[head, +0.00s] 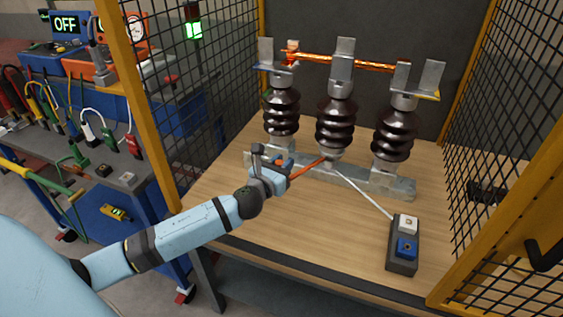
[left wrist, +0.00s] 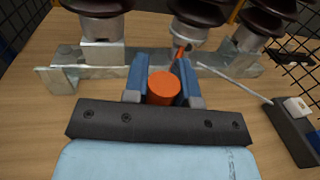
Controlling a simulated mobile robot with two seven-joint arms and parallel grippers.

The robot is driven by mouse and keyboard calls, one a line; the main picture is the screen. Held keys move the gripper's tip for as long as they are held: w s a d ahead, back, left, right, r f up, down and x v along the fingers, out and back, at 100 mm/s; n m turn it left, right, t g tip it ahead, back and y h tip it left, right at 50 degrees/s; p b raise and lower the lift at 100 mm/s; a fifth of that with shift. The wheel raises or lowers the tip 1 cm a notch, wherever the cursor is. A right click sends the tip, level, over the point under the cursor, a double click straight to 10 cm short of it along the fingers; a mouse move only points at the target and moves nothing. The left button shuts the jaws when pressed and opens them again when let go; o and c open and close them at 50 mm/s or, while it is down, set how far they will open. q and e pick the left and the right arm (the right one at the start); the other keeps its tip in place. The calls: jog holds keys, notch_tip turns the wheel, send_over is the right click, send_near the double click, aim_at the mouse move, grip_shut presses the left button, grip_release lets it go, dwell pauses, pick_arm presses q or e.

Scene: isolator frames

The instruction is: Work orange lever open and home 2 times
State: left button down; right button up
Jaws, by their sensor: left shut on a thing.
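The orange lever (head: 306,169) is a thin rod that runs from the foot of the middle insulator down and left to my left gripper (head: 281,166). In the left wrist view its round orange knob (left wrist: 163,88) sits between the two blue fingers, and my left gripper is shut on it. The switch has three dark ribbed insulators, the middle one (head: 337,122) among them, on a grey metal base (head: 350,180). A copper bar (head: 375,64) spans the metal posts on top. I cannot tell whether its ends are seated in the end clips. My right gripper is not in view.
A grey box (head: 402,258) with a white and a blue button stands at the right, joined by a pale cable or rod. Black mesh walls with yellow posts (head: 140,115) flank the wooden bench (head: 250,220). A tool bench stands at the left.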

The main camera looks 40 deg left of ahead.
pick_arm(q)
jog(key=shift+s+d+r+y, duration=0.1)
jog(key=shift+d+y, duration=0.2)
jog(key=shift+d, duration=0.15)
jog(key=w+d+n+g+y+p, duration=0.1)
jog(key=d+n+g+y+p, duration=0.1)
jog(key=d+y, duration=0.4)
jog(key=w+d+n+g+y+p, duration=0.2)
jog(key=d+n+y, duration=0.4)
jog(key=d, duration=0.5)
jog(key=shift+w+n+g+p, duration=0.3)
jog(key=shift+n+g+p, duration=0.25)
jog(key=shift+g, duration=0.65)
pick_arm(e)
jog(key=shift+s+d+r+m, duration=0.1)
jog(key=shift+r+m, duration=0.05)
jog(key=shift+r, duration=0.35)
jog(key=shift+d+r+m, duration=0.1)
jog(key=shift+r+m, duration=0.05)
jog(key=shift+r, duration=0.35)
pick_arm(q)
jog(key=c, duration=0.9)
grip_release()
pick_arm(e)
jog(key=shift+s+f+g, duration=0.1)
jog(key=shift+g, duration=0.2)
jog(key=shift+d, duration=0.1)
